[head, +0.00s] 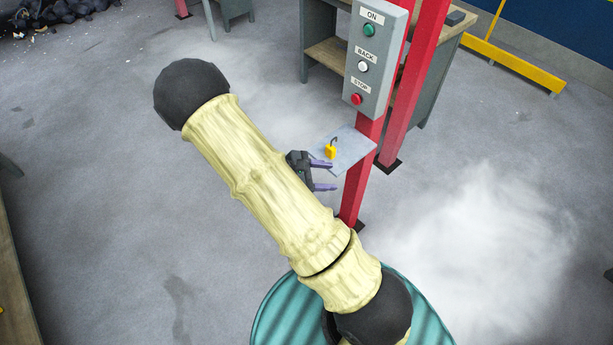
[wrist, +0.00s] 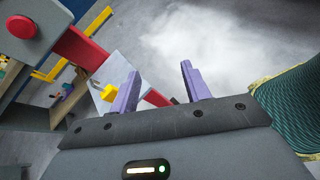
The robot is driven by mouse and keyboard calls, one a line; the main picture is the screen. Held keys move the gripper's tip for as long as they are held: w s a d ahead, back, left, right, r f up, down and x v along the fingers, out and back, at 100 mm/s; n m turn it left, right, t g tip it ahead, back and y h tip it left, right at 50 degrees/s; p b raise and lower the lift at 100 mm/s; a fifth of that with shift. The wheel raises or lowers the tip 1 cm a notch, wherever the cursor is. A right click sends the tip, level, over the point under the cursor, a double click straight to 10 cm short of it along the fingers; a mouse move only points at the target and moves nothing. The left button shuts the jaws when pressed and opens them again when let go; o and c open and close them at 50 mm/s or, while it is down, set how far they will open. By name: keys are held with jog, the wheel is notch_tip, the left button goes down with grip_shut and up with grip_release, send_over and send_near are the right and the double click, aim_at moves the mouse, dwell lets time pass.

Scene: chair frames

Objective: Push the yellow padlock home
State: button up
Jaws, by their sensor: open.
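The yellow padlock (head: 331,152) stands on a small grey shelf (head: 354,152) fixed to a red post, with its dark shackle showing above its body. It also shows in the wrist view (wrist: 108,92), just left of my left finger, which hides part of it. My gripper (head: 325,175) has two purple fingers, spread apart, with nothing between them. In the head view it is beside the shelf's near left edge, close to the padlock. I cannot tell whether a finger touches the padlock or the shelf.
A grey control box (head: 377,55) with ON, BACK and STOP buttons is on the red post (head: 365,175) above the shelf. A second red post (head: 412,90) and a workbench (head: 325,50) stand behind. Pale haze (head: 490,240) covers the floor at right.

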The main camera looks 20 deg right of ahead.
aim_at(328, 153)
jog(key=w+a+f+n+t+h+b, duration=0.1)
jog(key=w+f+n+t+h+b, duration=0.2)
jog(key=w+f+n+t, duration=0.3)
jog(key=w+n+t+h, duration=0.1)
jog(key=w+n, duration=0.1)
jog(key=shift+w+a+f+t+b, duration=0.3)
jog(key=shift+w+a+f+t, duration=0.05)
jog(key=shift+w+t, duration=0.05)
jog(key=shift+d, duration=0.1)
jog(key=b+x, duration=0.2)
jog(key=x, duration=0.5)
jog(key=shift+w+d, duration=0.1)
jog(key=shift+d, duration=0.3)
grip_shut()
jog(key=shift+r+p, duration=2.75)
jog(key=shift+r, duration=0.35)
